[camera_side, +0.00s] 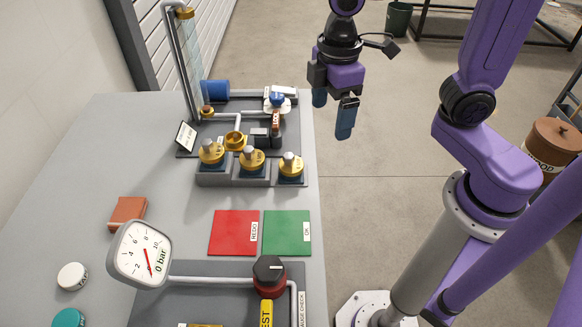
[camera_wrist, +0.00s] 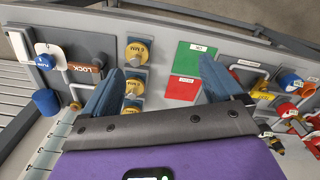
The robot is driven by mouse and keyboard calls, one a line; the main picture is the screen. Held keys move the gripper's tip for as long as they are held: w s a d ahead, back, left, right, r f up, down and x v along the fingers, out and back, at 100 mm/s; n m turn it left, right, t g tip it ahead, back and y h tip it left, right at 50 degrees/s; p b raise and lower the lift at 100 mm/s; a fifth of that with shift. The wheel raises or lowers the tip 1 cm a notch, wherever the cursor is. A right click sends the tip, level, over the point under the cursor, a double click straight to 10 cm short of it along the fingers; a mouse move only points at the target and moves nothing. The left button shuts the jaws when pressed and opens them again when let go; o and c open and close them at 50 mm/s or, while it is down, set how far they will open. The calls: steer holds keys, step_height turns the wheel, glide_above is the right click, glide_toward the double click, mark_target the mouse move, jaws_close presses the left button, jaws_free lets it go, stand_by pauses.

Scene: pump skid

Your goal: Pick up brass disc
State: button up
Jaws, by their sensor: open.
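Three brass discs with grey knobs sit in a row on a grey stepped block (camera_side: 245,180): left (camera_side: 211,154), middle (camera_side: 251,161) and right (camera_side: 291,166). I cannot tell which one the task means. In the wrist view they form a column, with one disc (camera_wrist: 138,52) at the top, another (camera_wrist: 136,87) below it and the lowest (camera_wrist: 131,106) partly behind a finger. My gripper (camera_side: 333,110) is open and empty, high above and to the right of the block, beyond the table edge. Its blue fingers (camera_wrist: 159,68) show apart in the wrist view.
A red square (camera_side: 232,232) and a green square (camera_side: 287,232) lie in front of the block. A gauge (camera_side: 140,253) stands at the front left.

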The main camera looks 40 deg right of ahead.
glide_above(290, 156)
steer(key=s, duration=0.1)
steer(key=f, duration=1.1)
steer(key=w+f, duration=0.1)
steer(key=f, duration=0.5)
steer(key=c, duration=1.3)
steer(key=shift+o, duration=0.2)
steer(key=shift+r, duration=0.1)
